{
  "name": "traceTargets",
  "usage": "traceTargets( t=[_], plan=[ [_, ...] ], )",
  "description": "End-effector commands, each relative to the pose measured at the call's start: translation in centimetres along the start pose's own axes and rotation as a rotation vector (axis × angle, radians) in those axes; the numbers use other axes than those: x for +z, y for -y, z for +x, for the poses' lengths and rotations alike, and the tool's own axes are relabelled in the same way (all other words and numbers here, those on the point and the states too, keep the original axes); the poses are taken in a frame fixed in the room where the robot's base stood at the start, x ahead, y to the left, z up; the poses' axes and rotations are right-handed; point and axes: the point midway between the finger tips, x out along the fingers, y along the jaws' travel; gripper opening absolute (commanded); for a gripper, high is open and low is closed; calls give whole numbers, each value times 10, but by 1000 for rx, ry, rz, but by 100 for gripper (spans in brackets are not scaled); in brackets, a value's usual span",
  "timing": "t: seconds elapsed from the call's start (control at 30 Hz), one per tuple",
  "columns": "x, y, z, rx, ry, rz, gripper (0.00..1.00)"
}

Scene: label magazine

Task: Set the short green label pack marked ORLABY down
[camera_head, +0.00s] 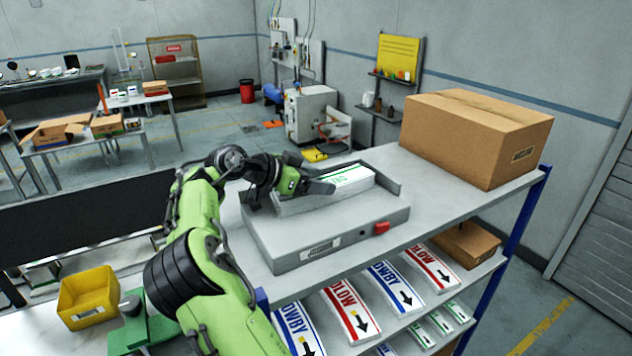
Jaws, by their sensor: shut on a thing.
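A white label pack with green print (349,178) is at the grey label magazine (328,238) on top of the rack. Its lettering is too small to read. My gripper (322,187) is at the pack's left end and shut on it. The pack lies about level, in or just above the magazine's recess; I cannot tell whether it touches the floor of it. My fingers hide the pack's left end. Several small green-marked packs (440,322) lie on the shelf below.
Larger blue-marked (399,290) and red-marked packs (433,267) lie on the lower shelf. A big cardboard box (468,140) stands right of the magazine. The magazine has a red button (381,228) in front. A yellow bin (88,297) is at the lower left.

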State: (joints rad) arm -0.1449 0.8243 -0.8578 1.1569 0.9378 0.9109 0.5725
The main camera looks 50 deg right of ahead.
Motion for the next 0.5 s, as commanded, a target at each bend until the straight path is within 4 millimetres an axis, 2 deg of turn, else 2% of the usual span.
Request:
traceTargets(
  t=[0.13,0.17,0.2,0.33,0.5],
  plan=[
    [1,0,1,0,-1,1,7],
    [2,0,1,0,0,0,64],
    [2,0,1,0,0,0,70],
    [1,0,1,1,0,0,88],
    [1,0,1,1,0,0,88]
  ],
)
